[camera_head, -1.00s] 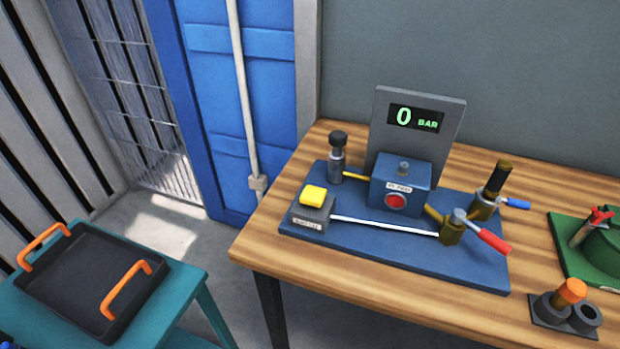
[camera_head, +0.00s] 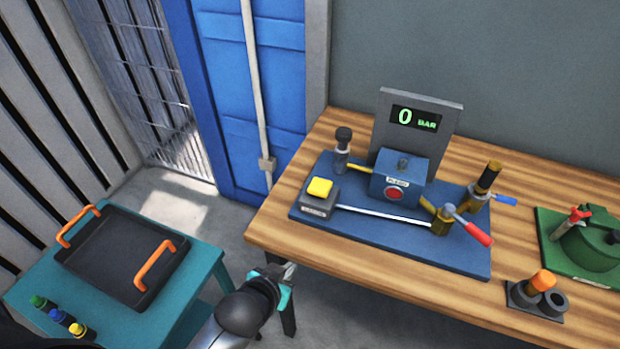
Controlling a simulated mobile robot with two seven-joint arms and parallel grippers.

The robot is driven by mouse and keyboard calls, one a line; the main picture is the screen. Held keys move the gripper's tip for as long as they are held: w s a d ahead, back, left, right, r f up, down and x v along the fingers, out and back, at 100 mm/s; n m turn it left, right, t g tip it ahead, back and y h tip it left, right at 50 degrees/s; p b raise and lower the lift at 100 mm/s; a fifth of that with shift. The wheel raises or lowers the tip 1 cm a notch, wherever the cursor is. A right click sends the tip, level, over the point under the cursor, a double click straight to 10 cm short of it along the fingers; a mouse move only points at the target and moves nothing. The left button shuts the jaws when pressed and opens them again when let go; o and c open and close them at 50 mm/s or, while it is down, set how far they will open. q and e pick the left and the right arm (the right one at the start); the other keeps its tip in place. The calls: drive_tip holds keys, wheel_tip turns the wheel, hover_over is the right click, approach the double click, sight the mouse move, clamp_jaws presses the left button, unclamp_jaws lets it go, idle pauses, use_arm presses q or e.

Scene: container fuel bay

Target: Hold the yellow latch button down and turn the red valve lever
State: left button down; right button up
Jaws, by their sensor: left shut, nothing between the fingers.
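The yellow latch button (camera_head: 320,187) sits on a small dark grey box (camera_head: 319,204) at the left front of the blue base plate (camera_head: 360,227). The red valve lever (camera_head: 477,233) sticks out to the right and front from a brass valve (camera_head: 443,219) near the plate's right front. A white rod (camera_head: 385,216) runs between the box and the valve. My left gripper (camera_head: 287,270) is shut and empty, in front of the table's left front edge, below the button and apart from it. My right gripper is not in view.
The display (camera_head: 416,119) reads 0 BAR behind a blue box (camera_head: 400,178) with a red round button. A blue-handled lever (camera_head: 505,199) stands behind the red one. Right are an orange-capped holder (camera_head: 540,284) and a green unit (camera_head: 590,247). A black tray (camera_head: 110,253) lies left.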

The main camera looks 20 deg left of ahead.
use_arm(q)
drive_tip(key=w+r+t+p, duration=0.1)
drive_tip(key=w+r+t, duration=0.1)
drive_tip(key=r, duration=0.6)
drive_tip(key=w+r+t+p, duration=0.1)
drive_tip(key=w+r+t, duration=0.2)
drive_tip(key=r, duration=0.6)
drive_tip(key=shift+a+r+n+t, duration=0.2)
drive_tip(key=shift+r+n+t, duration=0.1)
drive_tip(key=shift+t, duration=0.1)
drive_tip(key=shift+w, duration=0.1)
hover_over(320, 187)
drive_tip(key=s+a, duration=0.1)
drive_tip(key=s, duration=0.1)
wheel_tip(320, 187, down, 3)
drive_tip(key=shift+w+a+r+b, duration=0.1)
drive_tip(key=shift+w+r+b, duration=0.1)
drive_tip(key=shift+b, duration=0.15)
drive_tip(key=f, duration=0.3)
drive_tip(key=shift+s+b, duration=0.25)
drive_tip(key=shift+b, duration=0.05)
drive_tip(key=shift+f, duration=0.5)
